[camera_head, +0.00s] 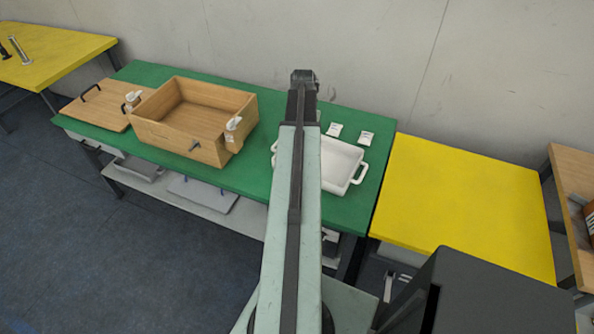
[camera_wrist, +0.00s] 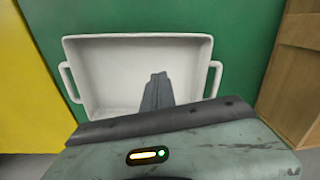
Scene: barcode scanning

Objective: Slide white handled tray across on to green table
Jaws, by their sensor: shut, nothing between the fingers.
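The white handled tray (camera_head: 342,164) rests on the green table (camera_head: 220,180), near its right end, partly hidden behind my arm in the head view. The wrist view shows the tray (camera_wrist: 105,75) from above, with a loop handle on each short side and nothing in it where I can see. My gripper (camera_wrist: 158,78) is shut and empty, and its fingers appear over the inside of the tray. I cannot tell whether they touch it. In the head view my fingers are hidden behind the arm.
A yellow table (camera_head: 460,200) adjoins on the right and is bare. Two small white packets (camera_head: 366,138) lie behind the tray. A wall is behind.

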